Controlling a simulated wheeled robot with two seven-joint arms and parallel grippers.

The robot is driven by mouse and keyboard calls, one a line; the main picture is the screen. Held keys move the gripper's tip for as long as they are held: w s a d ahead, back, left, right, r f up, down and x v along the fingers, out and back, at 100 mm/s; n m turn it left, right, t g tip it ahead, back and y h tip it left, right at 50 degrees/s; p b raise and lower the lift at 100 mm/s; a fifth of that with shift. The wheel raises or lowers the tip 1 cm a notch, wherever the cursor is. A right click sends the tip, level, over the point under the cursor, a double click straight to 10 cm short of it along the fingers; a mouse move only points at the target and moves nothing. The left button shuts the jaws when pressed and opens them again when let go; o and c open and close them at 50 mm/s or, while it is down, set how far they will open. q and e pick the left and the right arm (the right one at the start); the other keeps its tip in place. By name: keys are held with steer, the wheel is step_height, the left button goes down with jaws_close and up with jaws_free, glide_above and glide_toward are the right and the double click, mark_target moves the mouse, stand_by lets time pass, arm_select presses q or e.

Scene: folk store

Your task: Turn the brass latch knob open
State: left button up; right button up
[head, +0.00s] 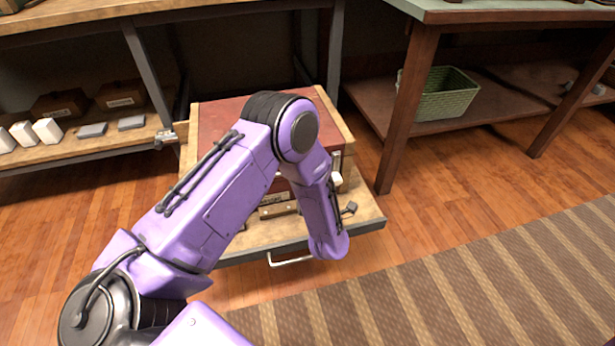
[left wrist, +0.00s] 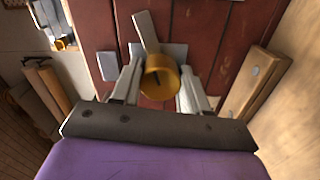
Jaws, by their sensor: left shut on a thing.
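In the left wrist view the brass latch knob (left wrist: 161,77) is a round golden knob with a dark mark on its face. It sits in front of a grey metal plate on a dark red wooden panel (left wrist: 212,40). A flat grey bar (left wrist: 146,32) runs up from behind the knob, tilted slightly left. My left gripper (left wrist: 160,84) has one finger on each side of the knob and is shut on it. In the head view my left arm hides the knob and the gripper. The red-topped wooden box (head: 215,118) stands behind the arm. My right gripper is not in view.
A wooden ledge with a metal handle (head: 290,262) juts out at the box's front. Shelves with small boxes (head: 122,94) stand left. A table with a green basket (head: 446,93) on its lower shelf stands right. Open floor and a striped rug (head: 460,280) lie in front.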

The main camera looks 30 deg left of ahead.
arm_select(q)
steer(key=shift+m+p, duration=0.9)
steer(key=shift+m, duration=0.8)
steer(key=o, duration=1.1)
steer(key=shift+c, duration=0.2)
steer(key=p+v, duration=0.2)
steer(key=v, duration=0.8)
steer(key=shift+d, duration=0.2)
